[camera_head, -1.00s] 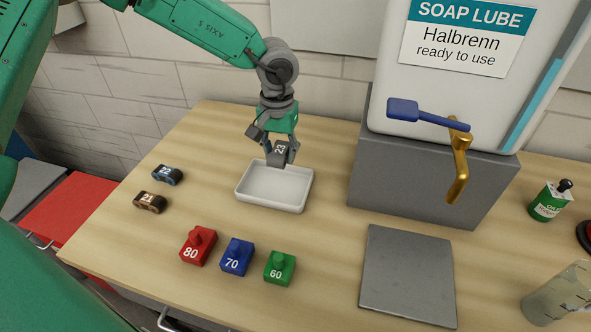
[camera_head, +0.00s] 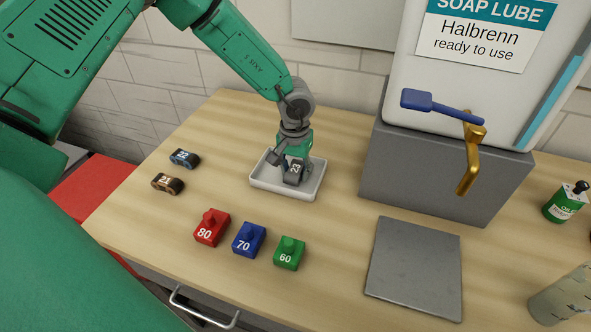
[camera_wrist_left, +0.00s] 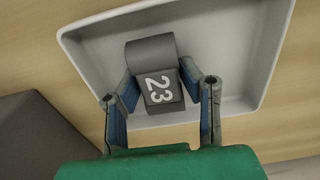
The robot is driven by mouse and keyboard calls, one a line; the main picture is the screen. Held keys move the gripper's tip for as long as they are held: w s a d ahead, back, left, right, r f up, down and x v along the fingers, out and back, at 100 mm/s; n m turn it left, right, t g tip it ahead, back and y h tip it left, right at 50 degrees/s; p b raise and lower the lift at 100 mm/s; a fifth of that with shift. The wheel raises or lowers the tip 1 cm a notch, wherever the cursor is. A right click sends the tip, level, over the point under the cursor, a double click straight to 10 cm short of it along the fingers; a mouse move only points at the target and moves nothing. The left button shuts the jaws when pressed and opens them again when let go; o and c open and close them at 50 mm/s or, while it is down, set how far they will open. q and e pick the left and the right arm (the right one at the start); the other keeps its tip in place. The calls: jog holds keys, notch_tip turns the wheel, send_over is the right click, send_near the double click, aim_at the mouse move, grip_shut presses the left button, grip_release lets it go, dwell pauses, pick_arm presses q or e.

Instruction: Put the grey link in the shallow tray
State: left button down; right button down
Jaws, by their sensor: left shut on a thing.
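The grey link (camera_head: 294,172), marked 23, is between the fingers of my left gripper (camera_head: 288,163), which is shut on it. The shallow white tray (camera_head: 262,181) stands on the wooden table. The link is inside the outline of the tray, low down; I cannot tell whether it touches the floor. In the left wrist view the link (camera_wrist_left: 158,80) is held between both fingers (camera_wrist_left: 158,92), over the tray floor, with the tray rim (camera_wrist_left: 275,60) around it. My right gripper is not in view.
A blue-topped link (camera_head: 184,158) and a brown link (camera_head: 167,184) lie left of the tray. Red (camera_head: 212,227), blue (camera_head: 249,239) and green (camera_head: 289,253) numbered blocks stand in front. A grey block (camera_head: 430,180) under the soap container stands right. A grey plate (camera_head: 415,268) lies front right.

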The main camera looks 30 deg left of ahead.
aim_at(290, 167)
pick_arm(q)
jog(key=shift+a+f, duration=0.15)
jog(key=shift+a, duration=0.1)
jog(key=c, duration=1.1)
grip_release()
jog(key=shift+s+a+f, duration=0.1)
jog(key=shift+a+f, duration=0.05)
jog(key=shift+a, duration=0.45)
jog(key=shift+s+a+f, duration=0.1)
jog(key=shift+a+f, duration=0.05)
jog(key=shift+a, duration=0.6)
jog(key=shift+w+d, duration=0.1)
jog(key=shift+d, duration=0.6)
jog(key=shift+d+r, duration=0.15)
jog(key=shift+d, duration=0.25)
jog(key=shift+a, duration=0.4)
jog(key=shift+a+r, duration=0.2)
jog(key=shift+r, duration=0.15)
notch_tip(290, 167, up, 5)
jog(key=shift+w+a+f, duration=0.1)
jog(key=shift+a, duration=0.05)
notch_tip(290, 167, up, 7)
jog(key=shift+f, duration=0.2)
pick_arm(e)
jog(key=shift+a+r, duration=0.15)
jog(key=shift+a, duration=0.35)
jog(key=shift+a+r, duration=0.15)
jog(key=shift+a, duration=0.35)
